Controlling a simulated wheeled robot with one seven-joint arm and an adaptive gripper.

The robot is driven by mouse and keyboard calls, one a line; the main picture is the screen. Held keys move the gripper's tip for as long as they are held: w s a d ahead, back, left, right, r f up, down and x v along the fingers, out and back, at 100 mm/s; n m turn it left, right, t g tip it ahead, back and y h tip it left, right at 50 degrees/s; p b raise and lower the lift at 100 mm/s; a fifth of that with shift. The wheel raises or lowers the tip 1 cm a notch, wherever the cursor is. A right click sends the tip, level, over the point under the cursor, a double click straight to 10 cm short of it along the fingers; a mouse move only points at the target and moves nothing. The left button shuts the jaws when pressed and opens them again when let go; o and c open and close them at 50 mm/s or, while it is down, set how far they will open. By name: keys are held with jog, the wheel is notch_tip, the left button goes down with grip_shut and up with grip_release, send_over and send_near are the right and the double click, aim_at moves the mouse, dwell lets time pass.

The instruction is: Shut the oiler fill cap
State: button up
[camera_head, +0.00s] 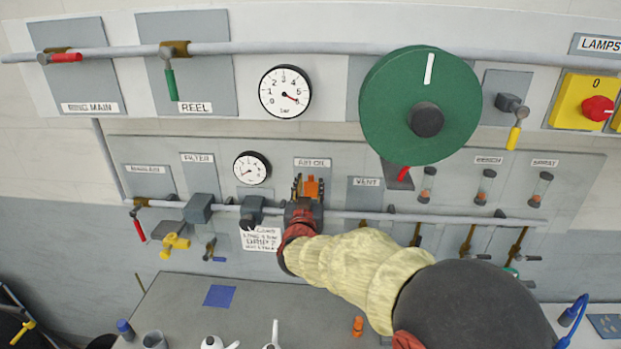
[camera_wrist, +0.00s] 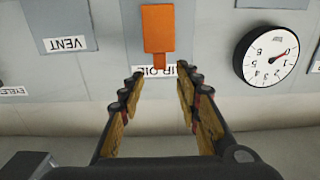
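An orange part (camera_wrist: 158,28), which looks like the oiler fill cap, shows at the top of the wrist view as a broad plate with a narrow stem. It is by the AIR OIL label (camera_head: 313,162), and partly shows in the head view (camera_head: 312,187) between my fingers. My gripper (camera_head: 307,181) is in front of the oiler, hiding most of its body. In the wrist view my gripper (camera_wrist: 160,74) is open, with nothing between the fingers. The stem's end lies near the gap between the fingertips. I cannot tell contact or whether the cap is raised.
A grey pipe (camera_head: 430,217) runs along the panel. A filter unit (camera_head: 198,208) and a small gauge (camera_head: 252,168) are left of my gripper; the VENT plate (camera_head: 366,190) is to the right. A white notice (camera_head: 262,238) hangs below. The bench (camera_head: 180,295) lies underneath.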

aim_at(311, 176)
jog(key=shift+w, duration=1.75)
jog(key=shift+c, duration=0.4)
jog(key=c, duration=0.7)
grip_shut()
